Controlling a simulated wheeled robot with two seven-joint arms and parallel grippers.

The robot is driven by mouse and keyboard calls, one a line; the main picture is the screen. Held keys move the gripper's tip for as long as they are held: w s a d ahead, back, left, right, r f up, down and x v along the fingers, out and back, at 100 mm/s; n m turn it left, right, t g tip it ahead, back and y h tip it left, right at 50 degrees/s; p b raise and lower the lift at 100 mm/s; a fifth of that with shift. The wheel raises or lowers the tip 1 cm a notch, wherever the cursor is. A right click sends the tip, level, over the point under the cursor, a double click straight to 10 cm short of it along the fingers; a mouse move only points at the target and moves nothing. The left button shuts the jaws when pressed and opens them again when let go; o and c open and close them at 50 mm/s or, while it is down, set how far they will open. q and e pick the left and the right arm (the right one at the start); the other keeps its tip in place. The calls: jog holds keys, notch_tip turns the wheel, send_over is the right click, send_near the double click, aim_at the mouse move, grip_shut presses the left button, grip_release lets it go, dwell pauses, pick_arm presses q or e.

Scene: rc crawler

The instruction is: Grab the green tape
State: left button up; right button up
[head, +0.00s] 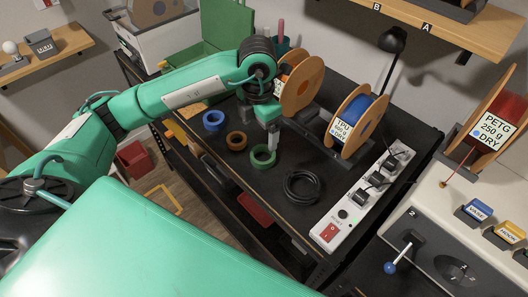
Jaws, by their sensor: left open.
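The green tape (256,162) is a small ring lying flat on the dark bench top. My left gripper (272,143) points down from above, its fingers overlapping the far right side of the green tape in the head view. The gripper is open, and I see nothing held in it. I cannot tell whether a finger touches the ring. A blue tape ring (213,120) and an orange-brown ring (236,141) lie to the left of it. My right gripper is out of view.
A black coil (301,187) lies to the right, near the white power strip (341,222). Spools stand behind: one orange (301,84), one labelled TPU (357,118). A black lamp (392,40) rises at the back. The bench's front edge is close to the rings.

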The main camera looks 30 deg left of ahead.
aim_at(262, 159)
pick_arm(q)
notch_tip(262, 159, down, 5)
jog(key=shift+w+d+f+p, duration=0.1)
jog(key=shift+w+p, duration=0.05)
jog(key=shift+p, duration=0.4)
jog(key=f+p, duration=0.1)
jog(key=f, duration=0.1)
jog(key=f+p, duration=0.1)
jog(key=f, duration=0.1)
jog(key=shift+w+d+f, duration=0.15)
jog(key=shift+w+d, duration=0.05)
jog(key=shift+f, duration=0.3)
jog(key=c, duration=1.1)
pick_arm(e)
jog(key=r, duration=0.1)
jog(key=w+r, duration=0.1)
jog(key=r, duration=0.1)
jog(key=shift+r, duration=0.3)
